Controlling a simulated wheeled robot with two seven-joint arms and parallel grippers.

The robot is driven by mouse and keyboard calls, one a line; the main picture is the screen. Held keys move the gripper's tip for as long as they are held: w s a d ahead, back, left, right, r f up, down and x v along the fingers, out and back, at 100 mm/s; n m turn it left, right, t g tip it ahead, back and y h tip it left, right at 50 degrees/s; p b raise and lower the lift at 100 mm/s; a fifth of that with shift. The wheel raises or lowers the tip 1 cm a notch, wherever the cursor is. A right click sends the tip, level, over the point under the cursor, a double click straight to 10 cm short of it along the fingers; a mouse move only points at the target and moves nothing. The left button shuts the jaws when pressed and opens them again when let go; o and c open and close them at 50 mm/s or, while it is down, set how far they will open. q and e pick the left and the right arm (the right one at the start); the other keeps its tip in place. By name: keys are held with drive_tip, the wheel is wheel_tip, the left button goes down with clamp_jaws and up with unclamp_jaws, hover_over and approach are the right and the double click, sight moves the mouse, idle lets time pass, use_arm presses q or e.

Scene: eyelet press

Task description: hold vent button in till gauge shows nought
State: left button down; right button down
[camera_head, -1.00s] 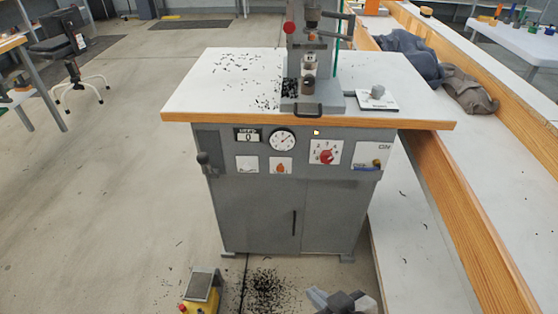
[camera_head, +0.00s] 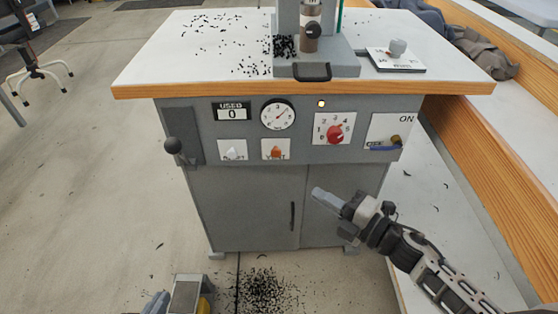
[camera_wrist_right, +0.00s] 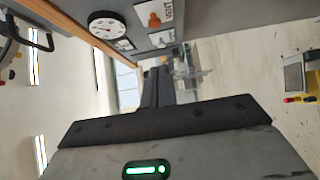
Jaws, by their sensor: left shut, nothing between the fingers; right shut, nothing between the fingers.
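The round white gauge (camera_head: 277,115) is on the front panel of the grey press cabinet, its dark needle off to the upper right; I cannot read its value surely. Below it are a card with a pale button (camera_head: 233,151) and a card with an orange button (camera_head: 275,152). The lettering is too small to tell surely which is vent. The right wrist view also shows the gauge (camera_wrist_right: 108,25) and orange button (camera_wrist_right: 154,20). My right gripper (camera_head: 317,194) is shut and empty, below the panel and right of the buttons, touching neither. My left gripper (camera_head: 155,304) is shut, at the bottom edge.
A yellow-sided pedal (camera_head: 187,295) stands on the floor.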

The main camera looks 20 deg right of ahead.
approach(276, 150)
drive_tip(key=w+a+f, duration=0.1)
drive_tip(key=w+a, duration=0.3)
use_arm(q)
drive_tip(key=shift+d+f+b, duration=0.15)
drive_tip(key=shift+f+b, duration=0.15)
drive_tip(key=shift+f, duration=0.3)
use_arm(e)
drive_tip(key=shift+w+f, duration=0.15)
drive_tip(key=shift+w, duration=0.3)
use_arm(q)
drive_tip(key=shift+s, duration=0.1)
